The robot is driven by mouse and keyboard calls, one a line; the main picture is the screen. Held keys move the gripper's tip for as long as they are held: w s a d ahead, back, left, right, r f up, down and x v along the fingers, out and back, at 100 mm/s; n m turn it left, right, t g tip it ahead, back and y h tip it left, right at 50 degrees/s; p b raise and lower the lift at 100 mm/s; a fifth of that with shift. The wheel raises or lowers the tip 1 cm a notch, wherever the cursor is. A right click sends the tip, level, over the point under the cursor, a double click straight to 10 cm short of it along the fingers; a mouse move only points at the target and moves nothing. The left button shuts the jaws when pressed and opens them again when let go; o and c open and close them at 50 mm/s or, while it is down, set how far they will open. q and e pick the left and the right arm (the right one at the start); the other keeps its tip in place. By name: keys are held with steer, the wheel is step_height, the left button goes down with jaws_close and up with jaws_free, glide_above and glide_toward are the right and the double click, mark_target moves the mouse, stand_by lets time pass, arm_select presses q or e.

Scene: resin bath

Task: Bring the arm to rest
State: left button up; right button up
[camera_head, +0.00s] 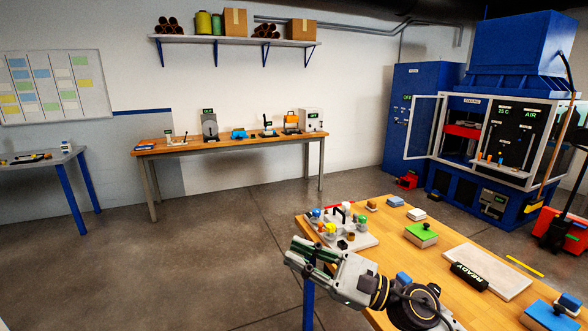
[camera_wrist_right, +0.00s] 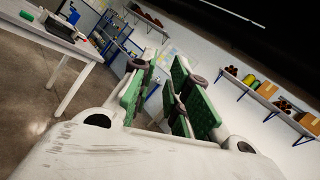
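My right gripper (camera_head: 303,254) is in the lower middle of the head view, in front of the near wooden workbench's left end. It points left and looks empty. In the right wrist view, my right gripper (camera_wrist_right: 160,88) shows its two green-padded fingers apart, with a gap between them and nothing held. My left gripper is in neither view.
The near workbench (camera_head: 440,252) carries a white fixture plate (camera_head: 352,244), a green block (camera_head: 421,234), a black "READY" cylinder (camera_head: 469,277) and a pale slab (camera_head: 492,268). Open floor (camera_head: 200,250) lies left of it. A blue machine (camera_head: 510,130) stands at right.

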steer(key=w+d+f+m+t+h, duration=0.35)
steer(key=d+m+t+h, duration=0.4)
steer(key=m, duration=0.85)
steer(key=w+d+f+m+t+h, duration=0.2)
steer(key=w+d+m+t+h, duration=0.45)
steer(key=m, duration=0.95)
steer(key=s+d+f+m+g+h, duration=0.25)
steer(key=d+f+m+h, duration=0.2)
steer(key=f, duration=0.25)
steer(key=s+d+f+m+g+h, duration=0.2)
steer(key=d+f+m+g+h, duration=0.15)
steer(key=f+m, duration=0.3)
steer(key=s+a+f+m+g+y, duration=0.1)
steer(key=s+f+m+g+y, duration=0.1)
steer(key=s+f+m+g, duration=1.25)
steer(key=s+d+f+n+t, duration=0.15)
steer(key=s+f, duration=0.25)
steer(key=f, duration=1.4)
steer(key=s+f+n, duration=0.3)
steer(key=s+f, duration=0.1)
steer(key=f, duration=1.5)
steer(key=s+d+f, duration=0.3)
steer(key=s+f, duration=0.6)
steer(key=s, duration=0.1)
steer(key=s+d+f, duration=0.2)
steer(key=s+f, duration=0.7)
steer(key=s, duration=0.2)
steer(key=shift+d+f+g+h, duration=0.3)
steer(key=shift+d+f+g, duration=0.05)
steer(key=shift+d+g, duration=0.05)
